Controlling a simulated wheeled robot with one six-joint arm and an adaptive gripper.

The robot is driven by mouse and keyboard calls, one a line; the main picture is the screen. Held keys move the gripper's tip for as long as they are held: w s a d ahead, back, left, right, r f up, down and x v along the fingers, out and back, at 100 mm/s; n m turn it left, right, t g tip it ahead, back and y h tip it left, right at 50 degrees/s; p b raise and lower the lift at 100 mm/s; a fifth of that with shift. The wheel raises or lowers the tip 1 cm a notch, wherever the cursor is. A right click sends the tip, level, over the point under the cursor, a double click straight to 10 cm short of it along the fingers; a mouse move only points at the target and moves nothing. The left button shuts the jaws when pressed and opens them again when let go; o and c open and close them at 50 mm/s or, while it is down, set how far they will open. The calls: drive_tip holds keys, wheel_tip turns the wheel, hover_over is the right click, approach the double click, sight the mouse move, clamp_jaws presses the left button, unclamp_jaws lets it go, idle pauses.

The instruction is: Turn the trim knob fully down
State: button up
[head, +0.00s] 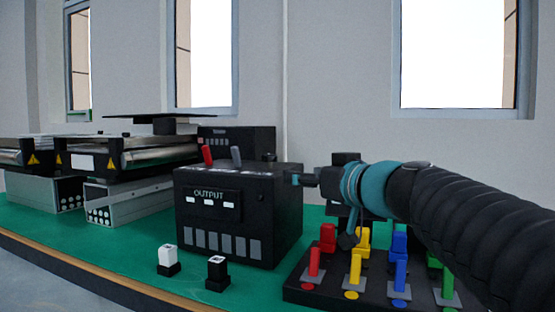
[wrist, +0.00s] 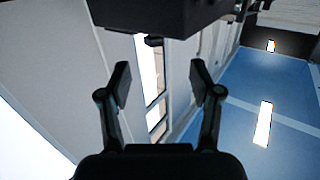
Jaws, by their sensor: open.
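A black control box (head: 240,215) labelled OUTPUT stands on the green table in the head view. A small dark knob-like part (wrist: 153,41) shows at the edge of the dark box (wrist: 150,15) in the wrist view. I cannot tell its angle or whether it bears any mark. My gripper (head: 303,179) comes in from the right and is level with the box's upper right side. In the wrist view my gripper (wrist: 158,82) is open, with empty space between its two fingers. The knob-like part lies beyond the fingertips, apart from them.
Below my arm is a black board (head: 320,293) with several coloured blocks. Two small switches (head: 168,258) (head: 217,271) sit in front of the box. Conveyors (head: 130,158) stand left.

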sight(274, 159)
drive_tip(key=shift+t, duration=0.3)
drive_tip(key=p+x, duration=0.1)
drive_tip(key=x, duration=0.4)
drive_tip(key=r+p+x, duration=0.1)
drive_tip(key=x, duration=0.4)
drive_tip(key=d+r+p+x, duration=0.1)
drive_tip(key=x, duration=0.4)
drive_tip(key=shift+w+a+p, duration=0.1)
drive_tip(key=shift+w+p, duration=0.2)
drive_tip(key=c, duration=1.1)
drive_tip(key=shift+f, duration=0.1)
drive_tip(key=shift+c, duration=0.2)
drive_tip(key=shift+y+b, duration=0.3)
drive_tip(key=shift+b, duration=0.05)
